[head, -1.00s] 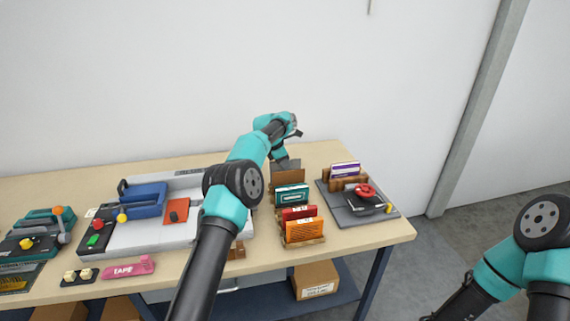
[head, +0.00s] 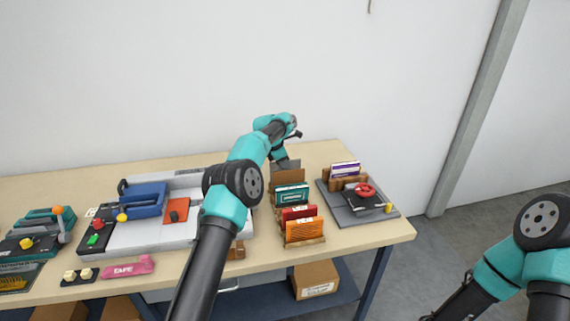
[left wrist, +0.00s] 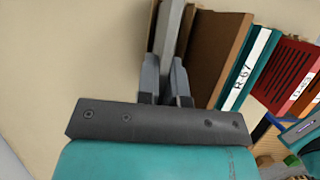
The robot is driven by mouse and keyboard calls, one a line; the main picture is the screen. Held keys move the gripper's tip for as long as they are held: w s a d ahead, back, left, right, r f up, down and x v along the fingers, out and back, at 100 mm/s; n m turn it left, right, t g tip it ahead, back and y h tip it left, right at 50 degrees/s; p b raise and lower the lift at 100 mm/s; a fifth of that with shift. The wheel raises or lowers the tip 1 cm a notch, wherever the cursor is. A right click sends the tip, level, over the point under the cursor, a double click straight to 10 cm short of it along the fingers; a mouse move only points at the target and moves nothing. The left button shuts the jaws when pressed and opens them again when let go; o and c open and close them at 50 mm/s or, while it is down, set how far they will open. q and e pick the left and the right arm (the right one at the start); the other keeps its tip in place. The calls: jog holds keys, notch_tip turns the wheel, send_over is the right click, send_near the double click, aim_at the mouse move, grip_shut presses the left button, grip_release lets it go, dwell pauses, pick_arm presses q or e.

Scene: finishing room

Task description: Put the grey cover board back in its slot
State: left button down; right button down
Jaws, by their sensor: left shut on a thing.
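The grey cover board (left wrist: 172,32) is between the fingers of my left gripper (left wrist: 165,80) in the left wrist view. It stands on edge, alongside the brown divider (left wrist: 218,52) at the back end of the rack. Its lower edge is hidden, so I cannot tell whether it sits in a slot. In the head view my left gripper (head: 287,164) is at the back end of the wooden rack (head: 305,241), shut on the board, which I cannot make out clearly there. My right arm shows at the lower right of the head view, its gripper out of frame.
The rack also holds a teal book (head: 291,194), a red one (head: 298,212) and an orange one (head: 303,229). A blue-handled machine (head: 145,199) is left. Bare tabletop lies behind the rack.

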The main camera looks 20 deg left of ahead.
pick_arm(q)
jog(key=shift+f, duration=0.45)
jog(key=c, duration=1.5)
grip_release()
jog(key=shift+r, duration=0.1)
jog(key=shift+v, duration=5.45)
